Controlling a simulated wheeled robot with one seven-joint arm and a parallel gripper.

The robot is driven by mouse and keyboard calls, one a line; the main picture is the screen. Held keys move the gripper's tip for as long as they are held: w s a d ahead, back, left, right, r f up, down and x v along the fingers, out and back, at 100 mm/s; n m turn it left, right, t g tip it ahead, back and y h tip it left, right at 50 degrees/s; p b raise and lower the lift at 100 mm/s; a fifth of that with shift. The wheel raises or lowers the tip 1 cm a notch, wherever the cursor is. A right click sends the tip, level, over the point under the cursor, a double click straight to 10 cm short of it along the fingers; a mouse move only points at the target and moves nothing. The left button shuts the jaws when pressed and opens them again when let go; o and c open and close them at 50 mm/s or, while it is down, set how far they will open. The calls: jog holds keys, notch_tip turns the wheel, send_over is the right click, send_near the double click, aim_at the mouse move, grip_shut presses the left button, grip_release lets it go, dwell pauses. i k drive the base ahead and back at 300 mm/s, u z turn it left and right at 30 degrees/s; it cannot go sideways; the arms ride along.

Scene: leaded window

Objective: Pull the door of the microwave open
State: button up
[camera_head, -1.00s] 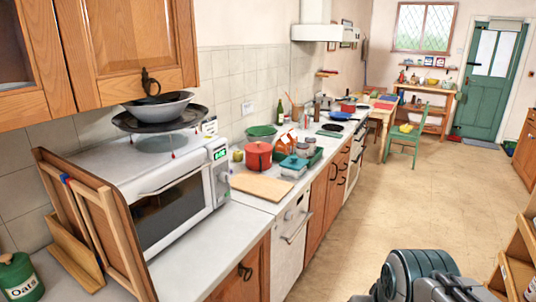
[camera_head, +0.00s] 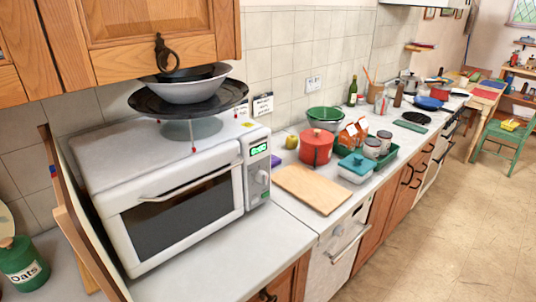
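The white microwave (camera_head: 150,165) stands on the counter at the left, below the wooden wall cupboard. Its door (camera_head: 182,218) has a dark window and looks shut. A pale bar handle (camera_head: 186,184) runs along the top of the door. The control panel (camera_head: 258,165) with a green display is on its right side. My gripper is not in view.
A wok and bowls (camera_head: 188,95) on a stand sit on top of the microwave. Wooden boards (camera_head: 85,235) lean close at its left, beside a green oats jar (camera_head: 22,265). A cutting board (camera_head: 311,189) and a red pot (camera_head: 316,147) lie to the right. The counter directly before the door is clear.

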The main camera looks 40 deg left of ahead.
aim_at(149, 233)
jog(key=u, duration=0.35)
jog(key=i, duration=0.8)
jog(key=u, duration=1.15)
jog(key=i, duration=0.3)
jog(key=u, duration=0.25)
